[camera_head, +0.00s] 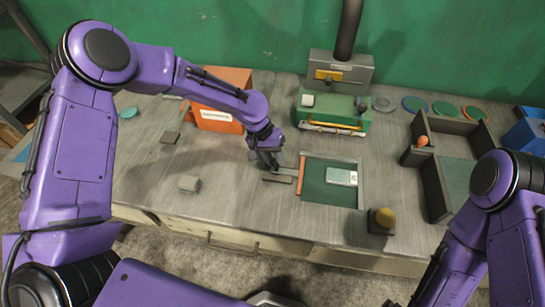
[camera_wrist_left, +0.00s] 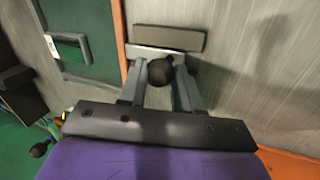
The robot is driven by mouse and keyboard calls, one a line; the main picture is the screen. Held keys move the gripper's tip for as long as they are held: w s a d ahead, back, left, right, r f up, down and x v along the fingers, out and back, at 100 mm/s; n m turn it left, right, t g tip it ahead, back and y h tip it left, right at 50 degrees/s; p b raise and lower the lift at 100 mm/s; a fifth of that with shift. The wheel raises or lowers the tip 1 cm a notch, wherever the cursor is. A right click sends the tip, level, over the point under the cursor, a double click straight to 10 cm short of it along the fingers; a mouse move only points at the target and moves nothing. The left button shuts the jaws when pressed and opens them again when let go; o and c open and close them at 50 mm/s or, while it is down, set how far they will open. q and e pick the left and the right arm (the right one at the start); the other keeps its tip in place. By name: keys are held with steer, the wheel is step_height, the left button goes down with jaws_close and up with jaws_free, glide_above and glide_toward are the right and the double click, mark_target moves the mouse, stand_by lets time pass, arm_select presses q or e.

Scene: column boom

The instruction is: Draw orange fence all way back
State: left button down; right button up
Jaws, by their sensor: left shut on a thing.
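The orange fence (camera_head: 300,176) is a thin upright strip along the left edge of the green recessed bed (camera_head: 318,193). In the left wrist view the fence (camera_wrist_left: 119,40) runs beside a pale plate with a dark round knob (camera_wrist_left: 161,72). My left gripper (camera_head: 272,163) is just left of the fence. In the left wrist view its fingers (camera_wrist_left: 160,80) are closed around the knob. A pale green and white block (camera_head: 341,176) lies on the bed, apart from the fence. My right arm shows at the right, but its gripper is out of view.
A dark grey bar (camera_head: 277,180) lies close to the left gripper. A green machine (camera_head: 335,112) stands behind the bed, and an orange box (camera_head: 222,117) behind left. The bench front left is mostly clear.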

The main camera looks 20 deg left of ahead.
arm_select(q)
steer(key=shift+w, duration=0.1)
steer(key=c, duration=0.8)
jaws_free()
steer(key=shift+a, duration=0.2)
steer(key=shift+w+a+f, duration=0.1)
steer(key=shift+a, duration=0.05)
steer(key=shift+r, duration=0.2)
steer(key=b+v, duration=0.2)
steer(key=v, duration=0.8)
steer(key=shift+r, duration=0.1)
steer(key=shift+a, duration=0.1)
